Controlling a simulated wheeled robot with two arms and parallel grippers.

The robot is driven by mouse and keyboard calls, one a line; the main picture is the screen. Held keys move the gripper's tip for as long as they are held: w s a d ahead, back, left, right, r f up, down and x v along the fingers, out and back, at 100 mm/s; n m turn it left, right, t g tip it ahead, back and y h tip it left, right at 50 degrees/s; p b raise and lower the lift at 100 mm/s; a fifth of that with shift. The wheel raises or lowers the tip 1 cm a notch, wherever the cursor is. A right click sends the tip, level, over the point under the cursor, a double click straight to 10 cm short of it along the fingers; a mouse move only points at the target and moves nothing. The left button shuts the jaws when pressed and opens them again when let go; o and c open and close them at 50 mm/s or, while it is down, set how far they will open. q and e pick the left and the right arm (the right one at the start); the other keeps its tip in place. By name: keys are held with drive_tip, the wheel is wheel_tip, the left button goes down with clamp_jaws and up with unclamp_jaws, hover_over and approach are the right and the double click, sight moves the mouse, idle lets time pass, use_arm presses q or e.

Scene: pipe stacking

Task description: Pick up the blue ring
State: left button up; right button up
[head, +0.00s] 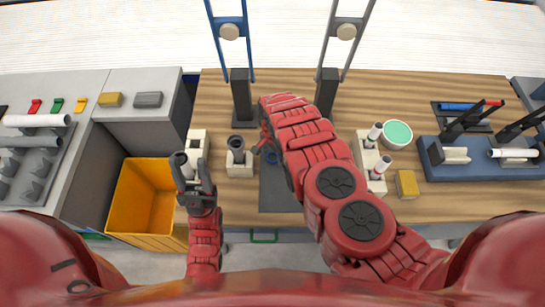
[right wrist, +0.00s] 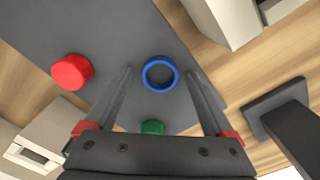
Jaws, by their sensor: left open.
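The blue ring (right wrist: 160,89) lies on a dark grey mat (right wrist: 110,30) in the right wrist view. My right gripper (right wrist: 160,72) is open, and its two fingers show on either side of the ring, apart from it. I cannot tell how high the fingertips are above the mat. In the head view my right arm covers much of the mat (head: 280,201), and the right fingers are mostly hidden. My left gripper (head: 192,168) is open and empty, pointing up the picture near the orange bin.
On the mat, a red cap (right wrist: 72,71) lies left of the ring and a green cap (right wrist: 153,127) lies between the gripper's fingers, nearer the palm. An orange bin (head: 124,205) stands at left. A beige block (head: 240,170) holding a dark pipe stands beside the mat.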

clamp_jaws()
drive_tip(key=shift+r, duration=0.15)
